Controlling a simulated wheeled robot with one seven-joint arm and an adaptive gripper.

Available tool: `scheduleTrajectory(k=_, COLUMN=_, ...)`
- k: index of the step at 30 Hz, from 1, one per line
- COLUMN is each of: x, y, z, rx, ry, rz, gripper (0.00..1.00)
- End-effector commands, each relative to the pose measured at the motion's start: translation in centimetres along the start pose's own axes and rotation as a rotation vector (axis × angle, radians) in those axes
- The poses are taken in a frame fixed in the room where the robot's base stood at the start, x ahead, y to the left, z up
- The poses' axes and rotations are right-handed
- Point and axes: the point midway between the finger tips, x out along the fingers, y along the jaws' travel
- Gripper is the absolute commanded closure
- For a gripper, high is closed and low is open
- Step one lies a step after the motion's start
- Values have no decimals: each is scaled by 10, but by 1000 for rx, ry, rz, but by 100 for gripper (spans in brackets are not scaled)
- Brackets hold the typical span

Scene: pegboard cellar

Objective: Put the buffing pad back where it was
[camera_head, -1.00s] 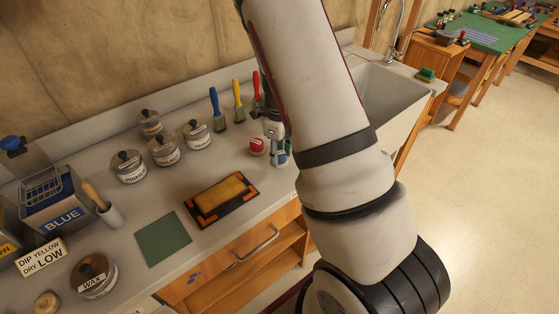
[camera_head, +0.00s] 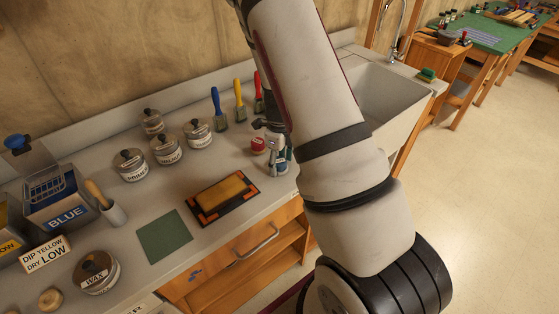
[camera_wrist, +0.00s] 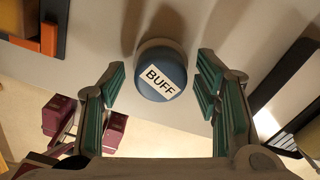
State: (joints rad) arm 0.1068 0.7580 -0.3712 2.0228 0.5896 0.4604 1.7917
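The buffing pad (camera_wrist: 160,74) is a round blue piece with a white BUFF label, standing on the pale counter in the wrist view. My gripper (camera_wrist: 161,88) is open, with one green-padded finger on each side of the pad and visible gaps between. In the head view my gripper (camera_head: 279,160) is low over the counter near its front edge, left of the sink. There it and the arm hide most or all of the buffing pad.
A red round piece (camera_head: 258,145) stands close left of my gripper. A black-and-orange tray (camera_head: 204,217) holding a yellow block, a green mat (camera_head: 164,237), lidded tins (camera_head: 198,134) and upright brushes (camera_head: 239,103) share the counter. The sink (camera_head: 392,101) lies right.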

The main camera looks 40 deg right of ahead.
Motion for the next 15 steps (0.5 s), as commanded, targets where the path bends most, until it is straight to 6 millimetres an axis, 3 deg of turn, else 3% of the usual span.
scheduleTrajectory(k=8, x=-12, y=0, z=2, rx=-1, ry=-3, rz=-2, gripper=43)
scheduleTrajectory(k=15, x=-57, y=0, z=3, rx=-3, ry=-5, rz=-3, gripper=43)
